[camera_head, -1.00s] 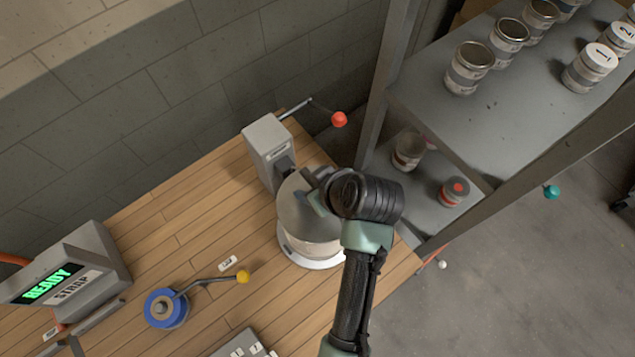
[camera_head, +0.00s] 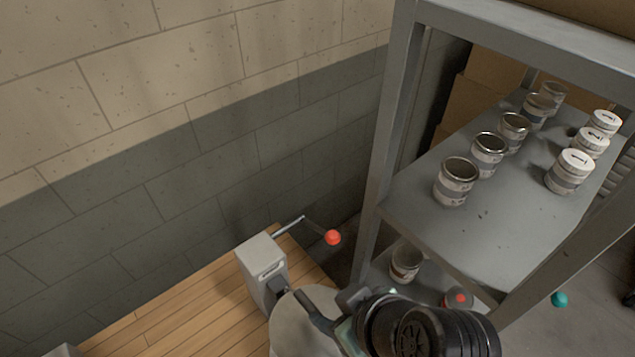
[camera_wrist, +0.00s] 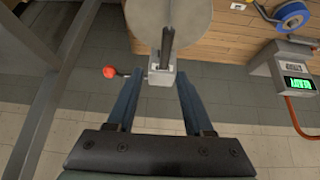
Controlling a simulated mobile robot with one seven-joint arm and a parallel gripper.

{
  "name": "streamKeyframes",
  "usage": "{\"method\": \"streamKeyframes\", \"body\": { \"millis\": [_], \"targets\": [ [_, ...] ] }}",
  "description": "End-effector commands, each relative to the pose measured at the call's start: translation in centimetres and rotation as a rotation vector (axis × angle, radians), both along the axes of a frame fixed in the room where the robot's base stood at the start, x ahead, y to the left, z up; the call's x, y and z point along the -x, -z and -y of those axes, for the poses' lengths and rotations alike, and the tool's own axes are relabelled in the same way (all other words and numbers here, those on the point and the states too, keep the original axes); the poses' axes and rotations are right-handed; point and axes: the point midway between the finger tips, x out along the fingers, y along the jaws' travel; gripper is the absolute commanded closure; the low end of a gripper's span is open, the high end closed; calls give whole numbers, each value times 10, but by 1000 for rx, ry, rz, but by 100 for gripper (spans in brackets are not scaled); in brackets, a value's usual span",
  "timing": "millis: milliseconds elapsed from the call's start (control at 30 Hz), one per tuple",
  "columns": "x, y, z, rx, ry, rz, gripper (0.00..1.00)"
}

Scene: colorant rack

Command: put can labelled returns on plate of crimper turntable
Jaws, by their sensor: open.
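A grey metal shelf (camera_head: 440,235) at the right holds several open cans and several white-lidded cans. Its lower level holds an open can (camera_head: 406,263) and a red-marked can (camera_head: 458,298). The wrist view shows a green-lit display (camera_wrist: 298,83) and a blue reel (camera_wrist: 291,15).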

Motion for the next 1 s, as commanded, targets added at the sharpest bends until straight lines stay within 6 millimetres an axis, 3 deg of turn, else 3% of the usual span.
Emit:
{"method": "streamKeyframes", "body": {
  "millis": [67, 167, 267, 300, 400, 500, 600, 700, 767, 1000],
  "targets": [
    [-26, -25, 1, 12, 56, 103, 48],
    [-74, -86, 2, 11, 180, 334, 48],
    [-114, -179, 1, -37, 314, 640, 48],
    [-121, -219, -1, -72, 358, 766, 48],
    [-121, -319, -9, -180, 431, 1073, 48],
    [-97, -403, -19, -305, 459, 1339, 48],
    [-66, -461, -28, -416, 453, 1537, 48],
    [-41, -494, -34, -490, 440, 1662, 48],
    [-32, -504, -36, -517, 431, 1704, 48],
    [-26, -510, -37, -536, 427, 1730, 48]
  ]
}}
